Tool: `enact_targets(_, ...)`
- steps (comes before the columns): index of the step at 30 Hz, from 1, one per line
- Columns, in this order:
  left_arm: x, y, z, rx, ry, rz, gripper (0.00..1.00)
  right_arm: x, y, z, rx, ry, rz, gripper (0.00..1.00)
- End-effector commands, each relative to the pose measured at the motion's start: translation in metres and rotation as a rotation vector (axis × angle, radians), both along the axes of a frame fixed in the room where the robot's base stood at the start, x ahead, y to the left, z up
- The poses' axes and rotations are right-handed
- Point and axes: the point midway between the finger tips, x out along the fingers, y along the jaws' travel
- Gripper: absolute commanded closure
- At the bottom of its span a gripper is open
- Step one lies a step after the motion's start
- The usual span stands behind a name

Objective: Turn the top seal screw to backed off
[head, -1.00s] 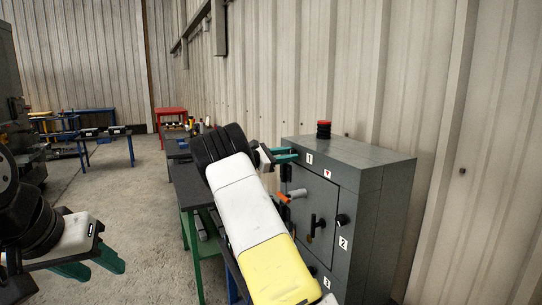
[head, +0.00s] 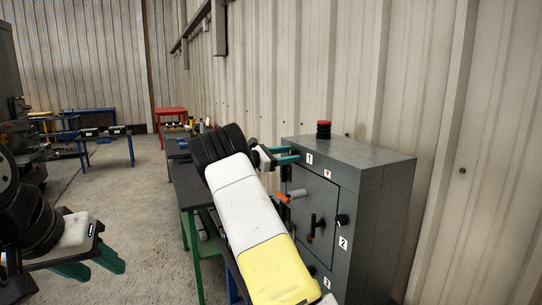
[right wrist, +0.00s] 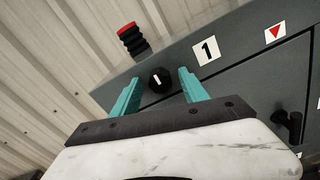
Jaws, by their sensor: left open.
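The grey enclosure (head: 385,200) stands against the wall. In the right wrist view, a round black knob with a white line (right wrist: 159,78), which looks like the top seal screw, sits on its front left of the label 1 (right wrist: 207,50). The white line is tilted slightly off vertical. My right gripper (right wrist: 160,84) is open, its teal fingers on either side of the knob; I cannot tell whether they touch it. In the head view, the right gripper (head: 288,156) is at the enclosure's upper front edge and the knob is hidden. My left gripper (head: 98,263) is open and empty, far left.
A red-and-black stacked cylinder (head: 323,130) stands on the enclosure's top. The door has an orange-tipped lever (head: 291,194) and a black handle (head: 316,226). A second black knob (head: 343,220) sits near label 2 (head: 343,242). A green-legged bench (head: 190,195) stands to the left.

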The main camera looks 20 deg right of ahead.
Motion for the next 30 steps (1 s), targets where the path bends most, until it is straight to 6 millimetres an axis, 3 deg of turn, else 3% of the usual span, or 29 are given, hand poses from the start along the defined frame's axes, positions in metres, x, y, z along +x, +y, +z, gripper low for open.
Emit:
enact_targets(9, 0.000, 0.000, 0.000, 0.000, 0.000, 0.000, 0.56, 0.000, 0.004, 0.000, 0.000, 0.000, 0.001, 0.48)
enact_targets(21, 0.000, 0.000, 0.000, 0.000, 0.000, 0.000, 0.56, -0.008, 0.065, -0.001, 0.000, 0.000, 0.003, 0.48)
enact_targets(30, 0.000, 0.000, 0.000, 0.000, 0.000, 0.000, 0.56, -0.011, 0.078, 0.000, 0.000, 0.000, 0.001, 0.48)
